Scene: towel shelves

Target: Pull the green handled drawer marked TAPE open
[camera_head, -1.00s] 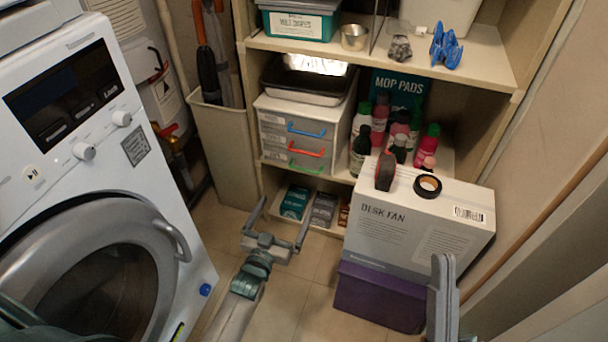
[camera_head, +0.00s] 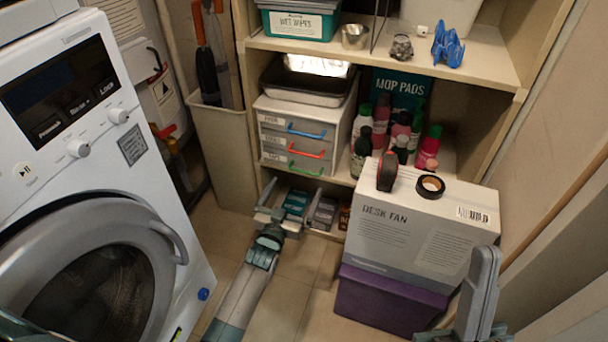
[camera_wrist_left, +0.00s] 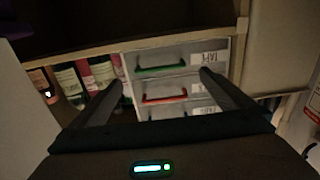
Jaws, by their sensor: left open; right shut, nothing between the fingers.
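A grey three-drawer unit (camera_head: 320,115) stands on the middle shelf, with blue, red and green handles from top to bottom. The bottom drawer (camera_head: 273,157) carries a small label and the green handle (camera_head: 305,172), and it is closed. In the left wrist view the unit appears upside down, with the TAPE label (camera_wrist_left: 202,57) beside the green handle (camera_wrist_left: 160,70). My left gripper (camera_head: 296,187) is open and empty in front of and below the drawers. Its fingers (camera_wrist_left: 161,78) spread to both sides of the green handle in the wrist view, apart from it. My right gripper (camera_head: 487,252) is shut and empty at the lower right.
A desk fan box (camera_head: 400,230) on a purple box (camera_head: 385,300) stands right of the left arm, with a tape roll (camera_head: 430,186) on top. A washing machine (camera_head: 90,180) stands left. Bottles (camera_head: 380,125) stand beside the drawers. Small boxes (camera_head: 296,203) sit on the bottom shelf.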

